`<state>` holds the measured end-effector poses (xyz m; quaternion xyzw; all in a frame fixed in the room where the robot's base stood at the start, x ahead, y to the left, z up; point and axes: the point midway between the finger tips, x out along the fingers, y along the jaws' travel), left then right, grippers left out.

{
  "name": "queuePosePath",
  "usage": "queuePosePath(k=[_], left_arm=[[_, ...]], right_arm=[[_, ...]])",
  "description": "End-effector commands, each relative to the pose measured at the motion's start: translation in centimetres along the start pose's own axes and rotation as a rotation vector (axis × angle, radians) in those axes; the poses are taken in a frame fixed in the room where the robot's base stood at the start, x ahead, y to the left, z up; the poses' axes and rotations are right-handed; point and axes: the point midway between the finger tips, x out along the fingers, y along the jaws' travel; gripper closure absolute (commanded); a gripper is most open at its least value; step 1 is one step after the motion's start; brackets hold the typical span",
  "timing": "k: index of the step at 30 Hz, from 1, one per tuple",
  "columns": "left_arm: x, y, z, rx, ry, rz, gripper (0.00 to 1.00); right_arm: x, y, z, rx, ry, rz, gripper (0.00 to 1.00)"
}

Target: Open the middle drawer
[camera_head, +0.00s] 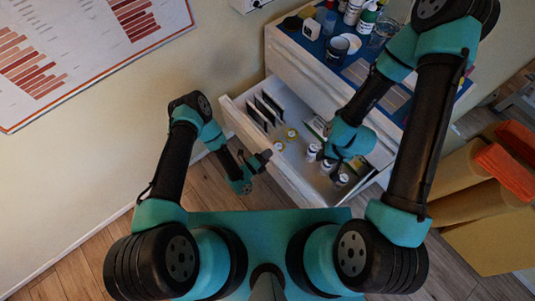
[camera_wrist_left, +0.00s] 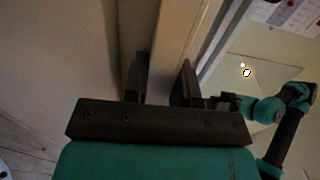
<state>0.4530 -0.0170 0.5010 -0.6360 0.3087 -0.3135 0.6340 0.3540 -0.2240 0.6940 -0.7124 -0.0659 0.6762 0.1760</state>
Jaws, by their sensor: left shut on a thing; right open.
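The middle drawer (camera_head: 241,126), below the cabinet's top drawer front, is pulled well out in the head view, showing its inside. My left gripper (camera_head: 266,157) is at the outer side of its front panel. In the left wrist view, the fingers of my left gripper (camera_wrist_left: 160,80) stand on either side of a pale bar-like part of the drawer front (camera_wrist_left: 172,35) and are shut on it. The exact grip spot is dim. My right gripper (camera_head: 322,163) is open above the drawer's inside, near small bottles, with its fingers partly hidden by its wrist.
The cabinet top (camera_head: 357,72) carries bottles and cups. Rolled mats (camera_head: 470,170) stand at right. Wooden floor (camera_head: 207,180) lies clear at left.

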Motion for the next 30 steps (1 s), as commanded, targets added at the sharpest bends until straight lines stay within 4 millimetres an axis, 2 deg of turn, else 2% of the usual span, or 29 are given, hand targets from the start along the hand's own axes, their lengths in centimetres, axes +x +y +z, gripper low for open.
queuePosePath(k=[1,5,6,12,30], left_arm=[[-0.23,0.59,-0.14,-0.002,-0.003,0.018,1.00],[-0.21,0.59,-0.13,-0.002,-0.003,0.018,1.00],[-0.21,0.60,-0.15,-0.002,-0.002,0.018,0.71],[-0.12,0.40,-0.11,-0.001,-0.001,0.013,0.53],[-0.55,0.19,0.03,-0.001,0.000,0.008,0.53]], right_arm=[[0.00,0.00,0.00,0.000,0.000,0.000,0.57],[0.00,0.00,0.00,0.000,0.000,0.000,0.57],[0.00,0.00,0.00,0.000,0.000,0.000,0.57],[0.00,0.00,0.00,0.000,0.000,0.000,0.57],[0.00,0.00,0.00,0.000,0.000,0.000,0.57]])
